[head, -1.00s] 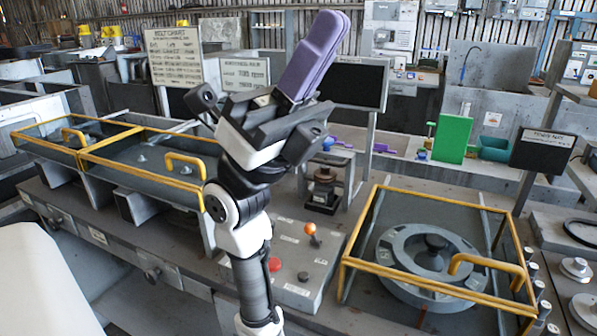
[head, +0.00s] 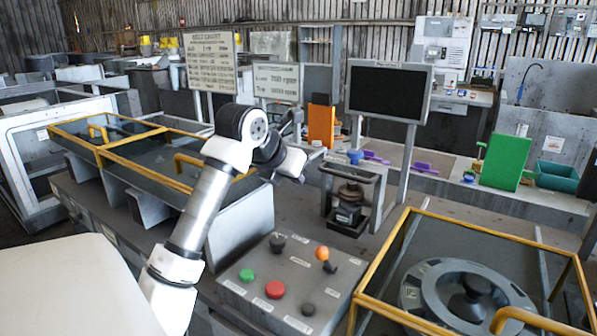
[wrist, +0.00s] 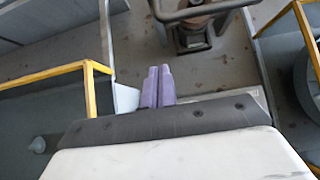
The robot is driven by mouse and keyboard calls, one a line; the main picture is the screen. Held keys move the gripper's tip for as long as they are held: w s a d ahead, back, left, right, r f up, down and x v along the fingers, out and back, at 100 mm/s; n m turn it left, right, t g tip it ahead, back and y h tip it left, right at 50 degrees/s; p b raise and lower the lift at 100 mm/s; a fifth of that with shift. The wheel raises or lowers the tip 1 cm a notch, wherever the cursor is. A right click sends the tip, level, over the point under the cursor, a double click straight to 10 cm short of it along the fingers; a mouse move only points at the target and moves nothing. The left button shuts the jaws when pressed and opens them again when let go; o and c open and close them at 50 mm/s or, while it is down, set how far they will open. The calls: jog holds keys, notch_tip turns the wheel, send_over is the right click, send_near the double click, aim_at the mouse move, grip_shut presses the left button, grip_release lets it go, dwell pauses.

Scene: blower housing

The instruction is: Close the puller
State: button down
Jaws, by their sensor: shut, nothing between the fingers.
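What I take to be the puller is a small grey frame (head: 372,185) with a blue knob (head: 355,156) above it and a dark spindle part (head: 350,194) on a black base (head: 347,218). It stands upright on the bench below the black screen. In the wrist view its curved dark frame (wrist: 205,10) and base (wrist: 194,40) show at the top, partly cut off. My gripper (wrist: 157,72) has its purple fingers together and empty. The fingers point toward the puller and appear apart from it. In the head view my arm's end hides most of the gripper, left of the puller.
A sloped control box (head: 285,285) with coloured knobs stands in front of the puller. A yellow-framed cover (head: 385,262) over a round housing (head: 462,292) is at right, another yellow-framed cover (head: 140,143) at left. The black screen (head: 388,92) stands behind. Bare bench lies around the puller's base.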

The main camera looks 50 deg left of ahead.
aim_at(322, 186)
jog(key=w+f+p, duration=0.1)
jog(key=w, duration=0.1)
jog(key=w+a+f, duration=0.1)
jog(key=w+f, duration=0.1)
jog(key=w, duration=0.1)
jog(key=w+f+p, duration=0.1)
jog(key=w, duration=0.1)
jog(key=shift+w+a+f+p, duration=0.3)
jog(key=shift+w+a+f, duration=0.05)
jog(key=shift+w, duration=0.05)
jog(key=shift+w+a+f, duration=0.1)
jog(key=shift+w+a, duration=0.05)
jog(key=shift+w, duration=0.4)
